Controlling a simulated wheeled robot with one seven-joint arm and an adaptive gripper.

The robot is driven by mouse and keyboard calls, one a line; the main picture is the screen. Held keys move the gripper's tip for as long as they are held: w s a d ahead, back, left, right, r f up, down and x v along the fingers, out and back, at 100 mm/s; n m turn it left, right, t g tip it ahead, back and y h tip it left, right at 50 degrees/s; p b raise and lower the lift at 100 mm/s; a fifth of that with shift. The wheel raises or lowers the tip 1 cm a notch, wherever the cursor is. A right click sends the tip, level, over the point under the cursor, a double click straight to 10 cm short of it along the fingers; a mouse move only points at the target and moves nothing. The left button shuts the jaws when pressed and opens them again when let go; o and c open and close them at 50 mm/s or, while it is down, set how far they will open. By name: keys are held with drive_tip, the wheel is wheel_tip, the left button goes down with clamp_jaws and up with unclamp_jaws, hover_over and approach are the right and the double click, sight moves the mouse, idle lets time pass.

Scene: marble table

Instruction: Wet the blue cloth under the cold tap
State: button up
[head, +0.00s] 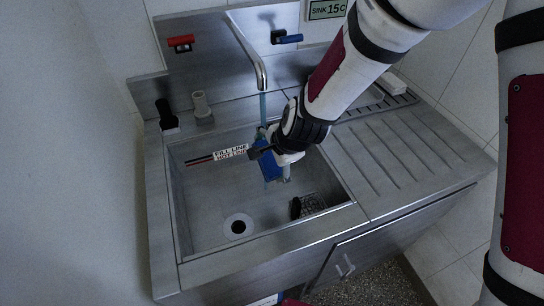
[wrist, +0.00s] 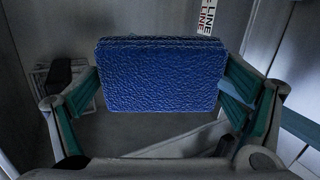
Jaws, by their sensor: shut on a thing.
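The blue cloth (head: 268,166) is a folded, textured block held inside the sink basin (head: 205,210). My gripper (head: 278,168) is shut on it. In the wrist view the cloth (wrist: 160,75) sits between the two fingers, which grip its left and right sides. The blue-handled cold tap (head: 287,39) is on the back panel, right of the spout (head: 261,76). A thin bluish stream of water (head: 263,106) falls from the spout towards my gripper. My wrist hides where it lands, so I cannot tell whether it touches the cloth.
A red-handled tap (head: 180,41) is left of the spout. A drain (head: 238,226) and a small caddy with a dark item (head: 307,205) lie in the basin. Two small upright items (head: 166,114) (head: 201,105) stand on the left rim. The ribbed drainboard (head: 390,150) is mostly clear.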

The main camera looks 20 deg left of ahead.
drive_tip(key=s+d, duration=0.5)
drive_tip(key=shift+s+d, duration=0.25)
drive_tip(key=shift+d, duration=0.15)
idle(0.5)
idle(1.2)
drive_tip(key=s+d+r+p, duration=0.3)
drive_tip(key=r+p, duration=0.1)
drive_tip(key=shift+s+d, duration=0.2)
drive_tip(key=shift+d, duration=0.15)
idle(0.8)
